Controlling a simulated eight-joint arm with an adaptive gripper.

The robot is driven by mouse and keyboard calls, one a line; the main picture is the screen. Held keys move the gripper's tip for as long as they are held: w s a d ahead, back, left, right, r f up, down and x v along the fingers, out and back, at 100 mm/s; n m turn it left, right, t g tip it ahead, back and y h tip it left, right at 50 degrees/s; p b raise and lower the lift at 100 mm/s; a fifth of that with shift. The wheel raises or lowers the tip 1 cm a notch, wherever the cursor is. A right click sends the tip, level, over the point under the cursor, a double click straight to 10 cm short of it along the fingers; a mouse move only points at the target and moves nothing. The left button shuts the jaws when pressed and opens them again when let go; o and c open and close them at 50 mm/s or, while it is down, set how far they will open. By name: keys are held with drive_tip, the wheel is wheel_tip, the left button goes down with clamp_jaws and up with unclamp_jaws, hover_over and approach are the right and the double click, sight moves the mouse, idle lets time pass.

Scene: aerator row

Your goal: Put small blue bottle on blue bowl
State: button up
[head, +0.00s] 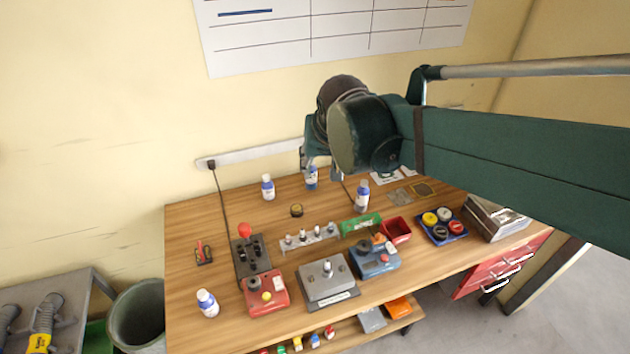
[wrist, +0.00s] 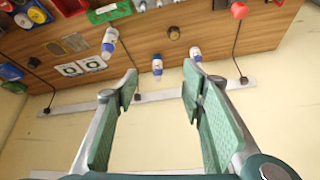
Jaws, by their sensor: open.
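Several small white-and-blue bottles stand on the wooden table. One (head: 311,181) is just below my gripper and partly hidden by it; others stand to its left (head: 267,188), its right (head: 362,196) and at the front left (head: 207,304). The wrist view shows three of them, the middle bottle (wrist: 157,66) between the fingertips in the picture but beyond them. My gripper (head: 312,166) is open and empty; its green-padded fingers show in the wrist view (wrist: 160,88). I cannot make out a blue bowl; a blue tray (head: 433,241) with round coloured pieces is at the right.
A control box with a red knob (head: 245,231), a grey device (head: 328,281), a blue device (head: 375,257) and a red bin (head: 396,230) crowd the table's middle and front. A small dark round piece (head: 297,210) lies ahead of the bottles. A power strip runs along the wall.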

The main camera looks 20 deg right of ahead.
drive_tip(key=s+a+f+n+t+y, duration=0.1)
drive_tip(key=s+a+f+n, duration=0.1)
drive_tip(key=s, duration=1.3)
drive_tip(key=shift+a+n, duration=0.35)
drive_tip(key=shift+n, duration=0.15)
